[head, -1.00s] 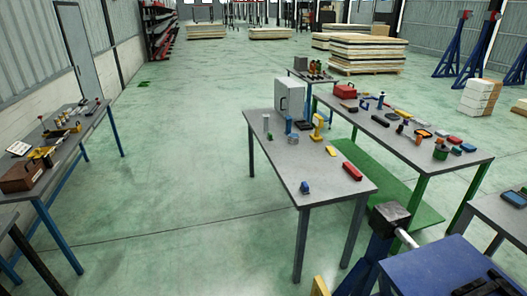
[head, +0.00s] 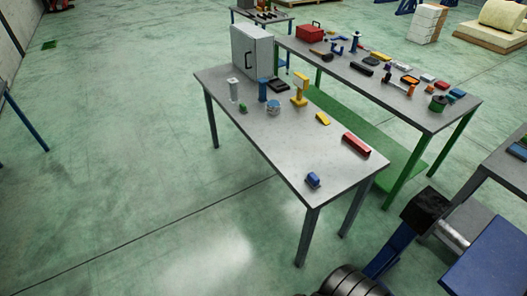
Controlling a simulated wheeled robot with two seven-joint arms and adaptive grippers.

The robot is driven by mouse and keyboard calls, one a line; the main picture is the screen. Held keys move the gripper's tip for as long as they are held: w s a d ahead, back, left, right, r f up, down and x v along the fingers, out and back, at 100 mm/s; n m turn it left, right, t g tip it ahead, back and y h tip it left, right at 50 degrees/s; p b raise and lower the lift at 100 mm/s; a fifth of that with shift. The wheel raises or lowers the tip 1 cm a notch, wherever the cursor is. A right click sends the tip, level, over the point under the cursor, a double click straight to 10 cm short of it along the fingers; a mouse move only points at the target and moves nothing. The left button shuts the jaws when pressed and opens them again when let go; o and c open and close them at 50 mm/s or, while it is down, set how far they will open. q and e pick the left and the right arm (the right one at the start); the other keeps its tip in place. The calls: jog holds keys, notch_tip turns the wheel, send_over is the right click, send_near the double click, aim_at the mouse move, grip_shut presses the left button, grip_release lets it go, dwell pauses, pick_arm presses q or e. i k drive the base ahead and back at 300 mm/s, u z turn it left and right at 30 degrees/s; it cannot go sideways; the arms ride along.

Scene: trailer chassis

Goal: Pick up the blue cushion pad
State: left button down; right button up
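A small blue block-like piece (head: 313,180) lies near the front corner of the grey table (head: 255,140). It may be the blue cushion pad, but it is too small to tell for sure. Another blue piece (head: 457,93) lies at the right end of the green-legged table behind. Neither of my grippers is in view, and nothing is seen touching the blue pieces.
The grey table also holds a red bar (head: 356,145), a yellow piece (head: 323,118), a yellow stand (head: 300,91) and a grey cabinet (head: 252,53). A dark ribbed round thing (head: 350,283) is at the bottom edge.

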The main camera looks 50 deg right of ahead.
aim_at(312, 180)
jog(key=z, duration=0.1)
jog(key=i, duration=1.6)
jog(key=z, duration=1.2)
jog(key=i, duration=0.85)
jog(key=z, duration=1.05)
